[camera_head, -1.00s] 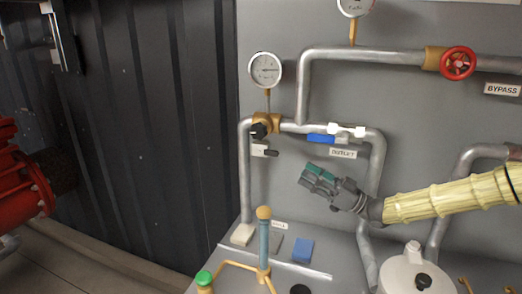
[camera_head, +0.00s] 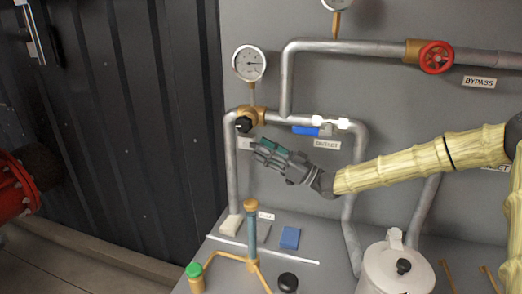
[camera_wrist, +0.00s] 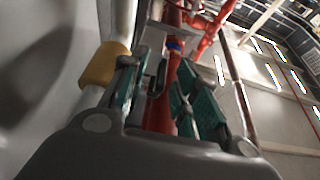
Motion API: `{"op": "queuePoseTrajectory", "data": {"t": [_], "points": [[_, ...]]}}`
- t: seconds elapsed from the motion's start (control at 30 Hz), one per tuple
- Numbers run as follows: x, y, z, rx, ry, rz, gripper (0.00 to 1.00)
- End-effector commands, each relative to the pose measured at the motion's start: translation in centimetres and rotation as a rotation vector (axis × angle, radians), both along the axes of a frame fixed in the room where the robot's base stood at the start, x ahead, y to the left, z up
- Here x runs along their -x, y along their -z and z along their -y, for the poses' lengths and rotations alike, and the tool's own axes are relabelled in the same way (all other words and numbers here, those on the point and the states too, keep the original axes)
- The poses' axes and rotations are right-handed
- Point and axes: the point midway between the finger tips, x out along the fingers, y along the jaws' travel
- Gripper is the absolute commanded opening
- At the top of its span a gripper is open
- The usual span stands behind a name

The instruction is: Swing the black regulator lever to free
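The black regulator knob (camera_head: 243,124) sits on the brass regulator body (camera_head: 252,112) on the left pipe, under a round gauge. A white label (camera_head: 246,144) is just below it, partly covered by my gripper. The small black lever beside the label is now hidden behind the fingers. My gripper (camera_head: 259,150) is just below and right of the knob, its fingers pointing left. In the wrist view my gripper (camera_wrist: 160,95) has its teal-padded fingers apart. The yellow brass body (camera_wrist: 104,64) lies left of them. A dark piece shows between the fingers; I cannot tell whether it is the lever.
A blue-handled valve (camera_head: 306,130) is on the pipe just above my gripper. A red bypass wheel (camera_head: 436,57) is at upper right. Below stand a blue post (camera_head: 252,232), a blue block (camera_head: 290,238) and a white pot (camera_head: 393,272).

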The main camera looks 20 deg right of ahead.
Motion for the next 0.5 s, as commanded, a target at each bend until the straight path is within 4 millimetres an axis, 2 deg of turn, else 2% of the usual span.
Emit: {"op": "queuePoseTrajectory", "data": {"t": [0.3,0.47,0.5], "points": [[-0.08,-0.05,-0.12,0.000,0.000,0.000,0.29],[-0.06,-0.05,-0.11,0.000,0.000,0.000,0.00],[-0.07,-0.05,-0.10,0.000,0.000,0.000,0.00]]}}
